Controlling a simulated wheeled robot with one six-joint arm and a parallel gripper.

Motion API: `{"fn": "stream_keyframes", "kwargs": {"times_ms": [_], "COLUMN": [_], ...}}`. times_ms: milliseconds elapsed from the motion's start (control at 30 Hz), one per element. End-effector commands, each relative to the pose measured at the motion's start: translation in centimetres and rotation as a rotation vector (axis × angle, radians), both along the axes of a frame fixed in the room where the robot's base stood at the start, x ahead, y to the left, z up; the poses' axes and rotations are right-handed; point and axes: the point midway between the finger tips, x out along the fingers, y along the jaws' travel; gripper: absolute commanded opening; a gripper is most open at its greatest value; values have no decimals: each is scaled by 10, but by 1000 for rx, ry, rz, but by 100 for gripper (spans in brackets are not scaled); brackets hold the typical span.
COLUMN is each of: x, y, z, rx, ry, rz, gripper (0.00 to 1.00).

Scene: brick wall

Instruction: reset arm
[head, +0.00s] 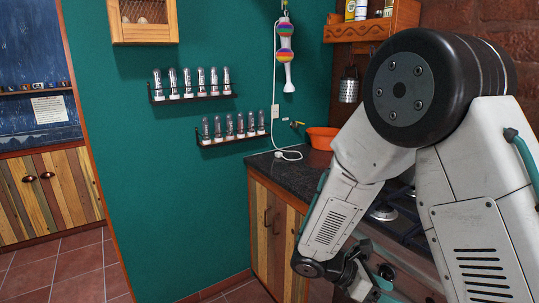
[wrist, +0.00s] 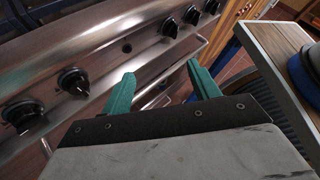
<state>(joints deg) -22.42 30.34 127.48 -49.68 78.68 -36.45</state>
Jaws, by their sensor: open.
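My arm fills the right side of the head view, bent at a large dark joint, with its lower link pointing down. My gripper shows in the wrist view (wrist: 160,88) with its two green fingers spread apart and nothing between them. In the head view the gripper end is low, in front of the counter and stove, and partly cut off by the bottom edge. In the wrist view a steel stove front (wrist: 110,55) with several black knobs lies just beyond the fingers; I cannot tell whether anything touches it.
A dark counter (head: 285,171) over wooden cabinets (head: 268,215) holds an orange bowl (head: 322,137). Shelves of glass jars (head: 193,97) hang on the green wall (head: 150,200). A wood-topped unit (wrist: 272,50) stands close on the right in the wrist view. Tiled floor (head: 80,270) is clear at left.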

Motion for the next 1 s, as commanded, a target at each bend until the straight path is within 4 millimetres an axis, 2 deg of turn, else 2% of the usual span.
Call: {"fn": "stream_keyframes", "kwargs": {"times_ms": [33,200,600,800,1000], "x": [-13,-57,-139,-170,-190], "y": [-3,-3,13,21,16], "z": [17,56,129,159,184], "rx": [39,151,401,556,680], "ry": [-93,-363,-833,-987,-1108], "rz": [-100,-432,-1126,-1360,-1436], "gripper": [61,61,61,61,61]}}
